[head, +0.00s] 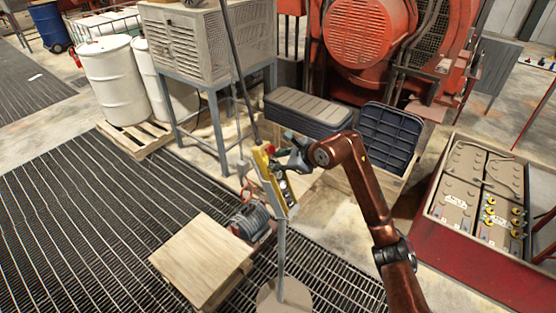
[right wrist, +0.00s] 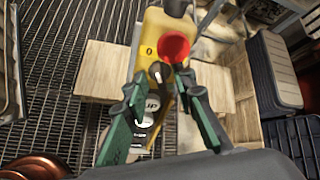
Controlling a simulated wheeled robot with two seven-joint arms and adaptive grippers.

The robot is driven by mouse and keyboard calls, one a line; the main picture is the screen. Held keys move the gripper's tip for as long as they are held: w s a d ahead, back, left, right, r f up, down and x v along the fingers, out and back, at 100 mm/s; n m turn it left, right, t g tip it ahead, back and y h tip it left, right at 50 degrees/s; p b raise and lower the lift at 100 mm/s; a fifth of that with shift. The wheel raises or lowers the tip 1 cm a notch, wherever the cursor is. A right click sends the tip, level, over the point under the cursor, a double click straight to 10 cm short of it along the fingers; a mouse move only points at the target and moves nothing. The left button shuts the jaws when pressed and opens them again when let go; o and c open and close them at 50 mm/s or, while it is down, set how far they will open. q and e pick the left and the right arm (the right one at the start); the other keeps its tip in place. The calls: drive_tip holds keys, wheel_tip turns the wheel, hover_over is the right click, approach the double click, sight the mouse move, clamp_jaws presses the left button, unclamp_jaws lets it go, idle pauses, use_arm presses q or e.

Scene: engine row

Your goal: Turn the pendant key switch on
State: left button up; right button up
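The yellow pendant (head: 263,172) hangs upright on a dark cable in front of a thin grey post in the head view. In the right wrist view the pendant (right wrist: 153,35) shows a red mushroom button (right wrist: 174,46), a small dark key switch (right wrist: 156,69) near a "0" mark, and a button marked "UP" (right wrist: 152,104). My right gripper (head: 283,158) is at the pendant's right side. In the wrist view its green-padded fingers (right wrist: 161,88) are apart, with the tips just below the key switch. I cannot tell whether they touch it. My left gripper is not in view.
Grey bins (head: 308,109) stand behind my right gripper. A red battery tray (head: 485,277) is at right. Grating (head: 75,240) lies open at left.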

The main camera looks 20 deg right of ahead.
drive_tip(key=shift+c, duration=0.2)
clamp_jaws()
drive_tip(key=shift+r+m, duration=0.1)
drive_tip(key=shift+m, duration=0.2)
drive_tip(key=shift+w+d+m+g, duration=0.15)
drive_tip(key=shift+m+g, duration=0.15)
drive_tip(key=shift+m, duration=0.5)
drive_tip(key=m+y, duration=0.1)
drive_tip(key=m, duration=0.1)
drive_tip(key=shift+d+m+g, duration=0.1)
drive_tip(key=shift+m+g, duration=0.3)
drive_tip(key=m+y, duration=0.1)
drive_tip(key=m, duration=0.1)
drive_tip(key=m+y, duration=0.1)
drive_tip(key=m, duration=0.1)
drive_tip(key=shift+w+d+m+g, duration=0.1)
drive_tip(key=shift+w+m+g, duration=0.05)
drive_tip(key=shift+m+g, duration=0.25)
